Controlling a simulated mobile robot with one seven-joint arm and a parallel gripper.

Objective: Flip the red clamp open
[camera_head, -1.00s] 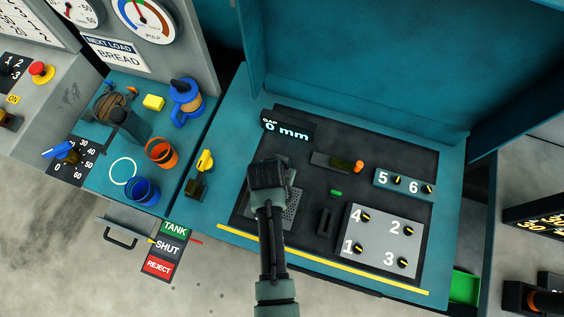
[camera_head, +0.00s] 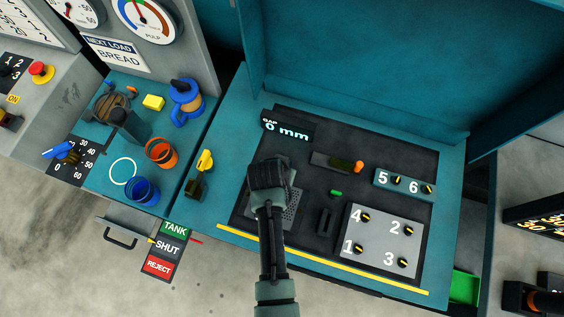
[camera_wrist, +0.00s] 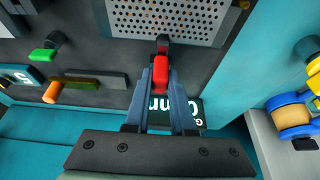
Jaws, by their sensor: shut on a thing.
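The red clamp (camera_wrist: 160,74) shows in the wrist view at the edge of a perforated metal plate (camera_wrist: 125,18). My gripper (camera_wrist: 161,68) is shut on the clamp, with a finger on each side of its red lever. In the head view my gripper (camera_head: 268,172) is over the upper part of the plate (camera_head: 292,212) on the dark panel and hides the clamp. The clamp's exact angle is hard to tell.
A gap display (camera_head: 287,129) reading 0 mm stands just behind my gripper. An orange-tipped lever (camera_head: 359,166) and a green button (camera_head: 336,193) lie to the right. A grey knob plate (camera_head: 382,240) is farther right. A yellow-handled lever (camera_head: 205,161) stands left.

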